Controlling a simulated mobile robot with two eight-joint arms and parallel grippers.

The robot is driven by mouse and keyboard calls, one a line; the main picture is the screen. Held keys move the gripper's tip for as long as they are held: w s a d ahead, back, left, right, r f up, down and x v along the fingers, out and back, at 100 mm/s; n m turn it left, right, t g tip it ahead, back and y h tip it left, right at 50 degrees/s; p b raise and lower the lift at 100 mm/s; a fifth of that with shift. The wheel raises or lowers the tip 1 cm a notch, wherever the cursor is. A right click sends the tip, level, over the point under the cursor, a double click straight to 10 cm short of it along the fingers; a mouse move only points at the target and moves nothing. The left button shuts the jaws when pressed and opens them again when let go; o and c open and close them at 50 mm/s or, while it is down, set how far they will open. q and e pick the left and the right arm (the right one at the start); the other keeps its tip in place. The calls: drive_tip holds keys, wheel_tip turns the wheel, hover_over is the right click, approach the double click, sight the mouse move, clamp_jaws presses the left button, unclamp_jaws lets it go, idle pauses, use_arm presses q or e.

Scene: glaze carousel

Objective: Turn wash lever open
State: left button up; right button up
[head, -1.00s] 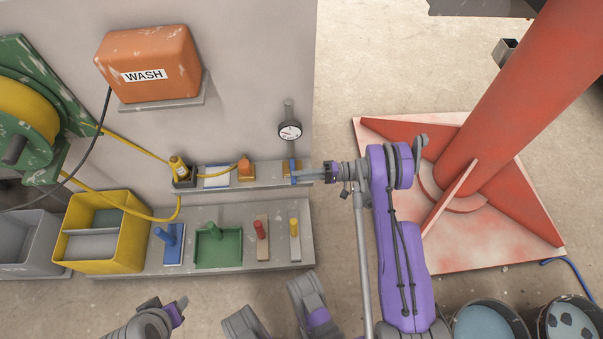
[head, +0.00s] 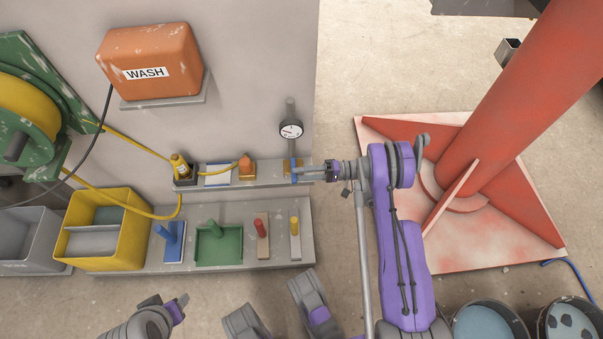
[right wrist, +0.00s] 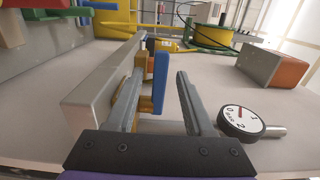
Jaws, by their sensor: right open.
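The blue wash lever (head: 294,168) sits on a brass valve at the right end of the narrow wall shelf, below the pressure gauge (head: 291,130). My right gripper (head: 308,169) reaches it from the right. In the right wrist view the lever (right wrist: 161,78) stands upright between the two spread fingers of my right gripper (right wrist: 162,82), nearer the left finger. Whether that finger touches it I cannot tell. The brass valve is partly hidden behind the left finger. My left gripper (head: 178,308) is low in the head view, far from the lever; its jaws are too small to read.
The orange WASH box (head: 150,65) hangs on the wall. A yellow bottle (head: 180,168) and an orange piece (head: 246,167) share the shelf. A lower ledge (head: 270,216) holds several coloured tools. A red column (head: 500,130) stands right of my right arm.

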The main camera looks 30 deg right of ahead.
drive_tip(key=p+v, duration=0.1)
drive_tip(key=v, duration=0.9)
drive_tip(key=shift+d+p, duration=0.3)
drive_tip(key=shift+r, duration=0.1)
